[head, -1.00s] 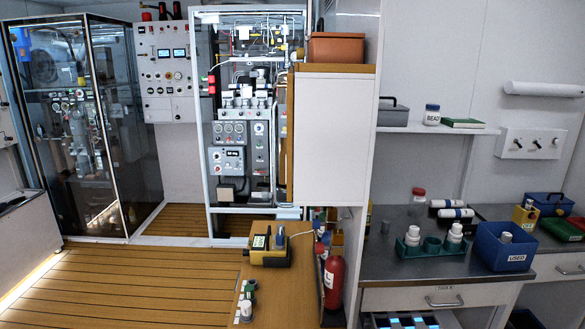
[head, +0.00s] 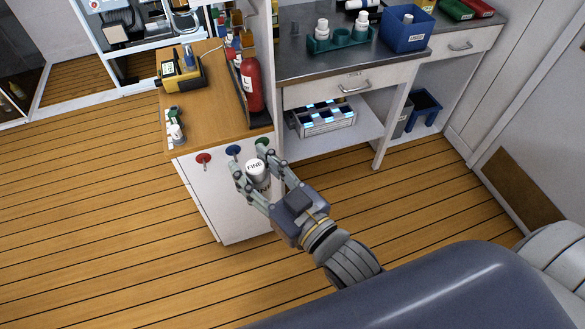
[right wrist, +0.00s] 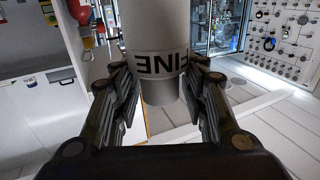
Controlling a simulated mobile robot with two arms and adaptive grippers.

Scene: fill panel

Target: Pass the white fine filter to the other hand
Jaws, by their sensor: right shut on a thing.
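The white fine filter (head: 256,170) is a white cylinder with a black FINE label. My right gripper (head: 258,172) is shut on it and holds it in the air in front of the white cabinet. In the right wrist view the filter (right wrist: 158,30) stands between the two fingers of the right gripper (right wrist: 160,95), its label upside down there. My left gripper is in neither view.
A wooden-topped cabinet (head: 205,120) bears a yellow device (head: 180,75), small bottles and a red extinguisher (head: 252,85). A steel bench (head: 300,65) holds a green rack (head: 340,40) and a blue bin (head: 402,30). The plank floor (head: 100,220) at left is clear.

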